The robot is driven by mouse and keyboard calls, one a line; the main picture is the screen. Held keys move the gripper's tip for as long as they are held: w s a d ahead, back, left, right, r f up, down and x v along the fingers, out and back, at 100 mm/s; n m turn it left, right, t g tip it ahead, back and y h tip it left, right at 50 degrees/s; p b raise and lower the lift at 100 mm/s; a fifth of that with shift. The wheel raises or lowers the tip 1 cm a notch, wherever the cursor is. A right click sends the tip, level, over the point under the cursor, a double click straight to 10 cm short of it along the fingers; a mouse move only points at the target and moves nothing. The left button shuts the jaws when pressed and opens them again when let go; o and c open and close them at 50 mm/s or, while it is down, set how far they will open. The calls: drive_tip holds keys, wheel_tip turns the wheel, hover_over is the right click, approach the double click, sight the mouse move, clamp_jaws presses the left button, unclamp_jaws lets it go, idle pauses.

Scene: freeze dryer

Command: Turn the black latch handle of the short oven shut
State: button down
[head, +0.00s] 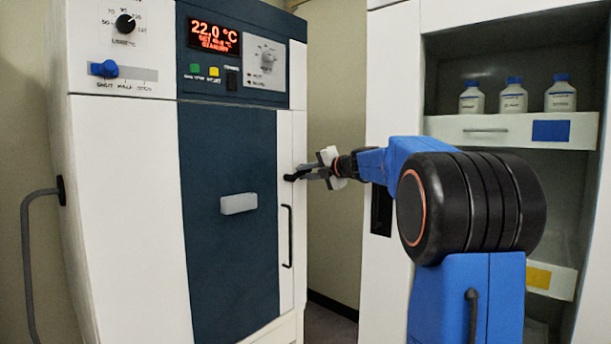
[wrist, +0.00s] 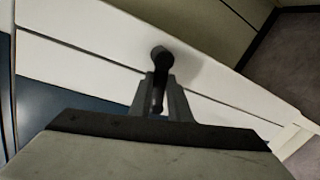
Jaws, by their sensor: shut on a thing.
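The oven is a white cabinet with a dark blue door (head: 225,145), which looks flush with the front. The black latch handle (head: 291,178) sits on the white strip at the door's right side. In the wrist view the latch handle (wrist: 161,62) shows a round hub, with its lever running from the hub down between my fingers. My gripper (head: 312,172) reaches the latch from the right. In the wrist view my gripper (wrist: 160,103) is shut on the lever, one grey finger on each side. The lever's far end is partly hidden by the gripper body.
A black vertical bar handle (head: 288,237) is just below the latch. A pale grey block (head: 239,204) sits on the door. A control panel with a red display (head: 214,36) is above. To the right stands a white shelf unit (head: 392,110) with several blue-capped bottles (head: 513,96).

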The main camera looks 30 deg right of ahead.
drive_tip(key=shift+r, duration=0.1)
idle(0.3)
drive_tip(key=c, duration=1.6)
unclamp_jaws()
drive_tip(key=shift+c, duration=0.2)
drive_tip(key=shift+s+d, duration=0.1)
drive_tip(key=v, duration=1.7)
drive_tip(key=shift+s+d, duration=0.1)
